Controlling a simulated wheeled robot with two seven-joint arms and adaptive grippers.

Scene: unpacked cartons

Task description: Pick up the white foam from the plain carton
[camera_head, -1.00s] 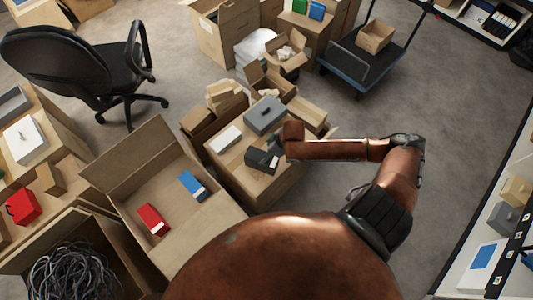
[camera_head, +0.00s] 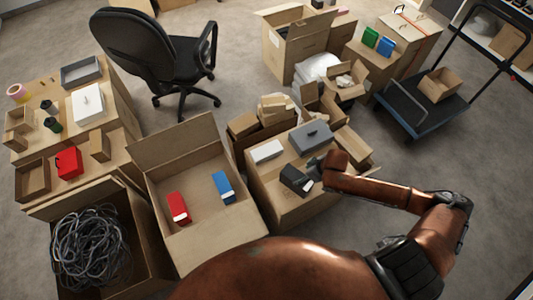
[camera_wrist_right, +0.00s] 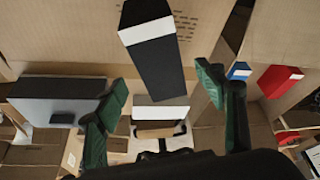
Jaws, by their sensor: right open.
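A pale white bundle (camera_head: 317,67), which may be the foam, shows among the cartons at the back in the head view. Beside it an open carton (camera_head: 352,90) holds pale crumpled pieces (camera_head: 345,80). I cannot tell for certain which is the foam or which carton is the plain one. My right gripper (camera_wrist_right: 162,92) is open, its green fingertips apart, with a black box with a white band (camera_wrist_right: 155,60) seen between and beyond them. In the head view the right gripper is at that black box (camera_head: 296,179), on a carton top. My left gripper is not in view.
A white box (camera_head: 267,151) and a grey box (camera_head: 311,138) share the carton top (camera_head: 290,207). Left of it, an open carton (camera_head: 182,142) holds a red box (camera_head: 178,207) and a blue box (camera_head: 223,186). A chair (camera_head: 150,50) and trolley (camera_head: 422,110) stand behind.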

